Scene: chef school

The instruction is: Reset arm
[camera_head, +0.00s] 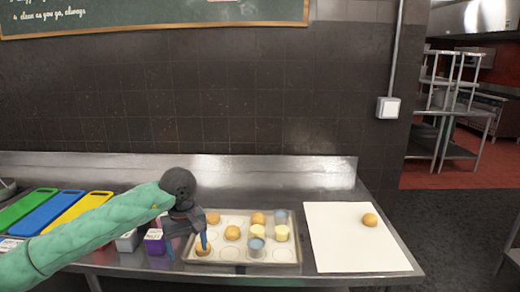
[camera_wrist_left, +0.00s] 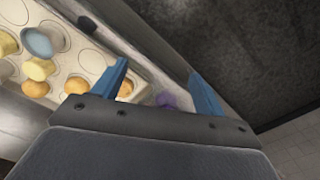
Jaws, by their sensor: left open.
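My left arm comes in from the left in green padding. My left gripper (camera_head: 190,240) is open above the left end of the muffin tray (camera_head: 225,266) on the steel counter. In the left wrist view its two blue fingers (camera_wrist_left: 160,82) are spread wide with nothing held between them. A brown muffin (camera_head: 203,250) sits in the tray by one fingertip in the head view; I cannot tell whether they touch. The tray also holds other brown muffins (camera_head: 232,233), yellow ones (camera_head: 281,233) and blue cups (camera_head: 256,251). My right gripper is not in view.
A white board (camera_head: 350,245) with one brown muffin (camera_head: 370,220) lies right of the tray. A purple container (camera_head: 155,242) and a white one (camera_head: 127,242) stand beside my arm. Green, blue and yellow boards (camera_head: 50,212) lie at left. A tiled wall stands behind.

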